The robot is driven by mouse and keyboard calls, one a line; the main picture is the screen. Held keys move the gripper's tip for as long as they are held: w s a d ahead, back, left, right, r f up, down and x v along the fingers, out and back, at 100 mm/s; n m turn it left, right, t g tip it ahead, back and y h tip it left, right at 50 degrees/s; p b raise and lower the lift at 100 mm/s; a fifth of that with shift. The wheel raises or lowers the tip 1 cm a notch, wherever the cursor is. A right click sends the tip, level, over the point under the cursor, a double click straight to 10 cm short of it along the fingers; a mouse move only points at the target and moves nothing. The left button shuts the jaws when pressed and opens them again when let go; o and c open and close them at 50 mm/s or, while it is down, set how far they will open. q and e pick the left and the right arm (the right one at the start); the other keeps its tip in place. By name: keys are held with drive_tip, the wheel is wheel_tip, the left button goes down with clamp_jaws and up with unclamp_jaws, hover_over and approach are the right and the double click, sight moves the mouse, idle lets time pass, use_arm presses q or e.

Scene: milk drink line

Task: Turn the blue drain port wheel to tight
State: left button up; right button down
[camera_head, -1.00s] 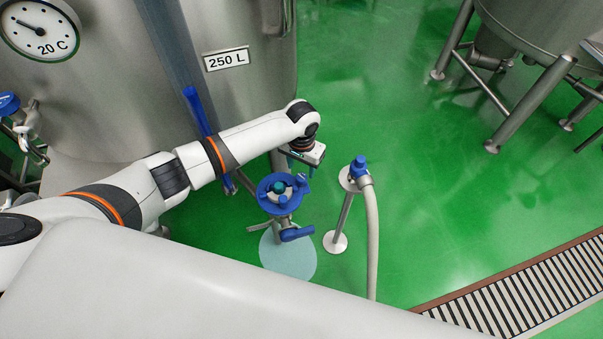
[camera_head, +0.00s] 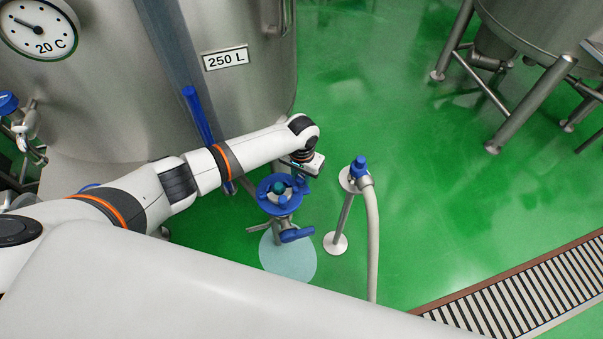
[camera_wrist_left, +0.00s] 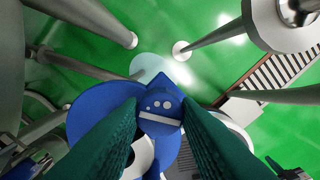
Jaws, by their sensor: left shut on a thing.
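The blue drain port wheel (camera_head: 264,192) sits on top of the drain port, with a teal centre and blue knobs at its rim. It also shows in the left wrist view (camera_wrist_left: 92,108), partly behind the fingers. My left gripper (camera_head: 300,177) is at the wheel's upper right edge. In the left wrist view its two green fingers (camera_wrist_left: 160,117) are shut on a blue knob of the wheel, one on each side. The wheel's far side is partly hidden there. My right gripper is not in view.
A blue lever (camera_head: 297,234) sits below the wheel, above a pale round patch (camera_head: 288,262) on the green floor. A post with a blue-topped hose fitting (camera_head: 358,168) stands close on the right. The steel tank (camera_head: 110,100) is behind my arm.

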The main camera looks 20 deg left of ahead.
use_arm(q)
drive_tip(key=shift+m, duration=0.3)
drive_tip(key=shift+r+m+p, duration=0.1)
drive_tip(key=shift+m+p, duration=0.4)
drive_tip(key=shift+m, duration=0.3)
drive_tip(key=m, duration=0.2)
drive_tip(key=shift+m+p, duration=0.3)
drive_tip(key=shift+m, duration=0.1)
drive_tip(key=m, duration=0.2)
drive_tip(key=shift+m, duration=0.3)
drive_tip(key=m, duration=0.3)
drive_tip(key=shift+m+p, duration=0.3)
drive_tip(key=m, duration=0.6)
drive_tip(key=m+b, duration=0.1)
drive_tip(key=m, duration=0.5)
drive_tip(key=shift+m, duration=0.3)
drive_tip(key=o, duration=1)
